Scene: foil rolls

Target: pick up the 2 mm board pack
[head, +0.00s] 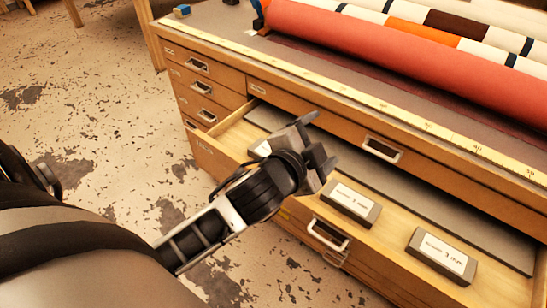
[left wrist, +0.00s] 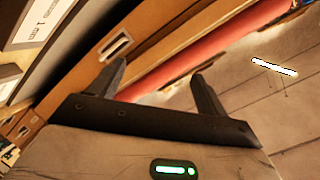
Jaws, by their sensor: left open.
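Flat dark board packs with white labels lie in an open wooden drawer in the head view. The middle pack (head: 350,202) lies just right of my left gripper; its small label may read 2 mm. The right pack (head: 442,255) seems to read 3 mm. A third pack (head: 262,148) is partly hidden behind my gripper. My left gripper (head: 320,143) is open and empty above the drawer, apart from the packs. In the left wrist view its fingers (left wrist: 160,82) are spread, and a pack label (left wrist: 42,22) reading 1 mm shows at upper left. My right gripper is not in view.
The drawer (head: 230,138) also holds a grey sheet (head: 440,205) behind the packs. The cabinet top overhangs the drawer's back, with a yellow ruler strip (head: 350,93) along its edge. A red roll (head: 400,50) and other rolls lie on top. The floor at left is open.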

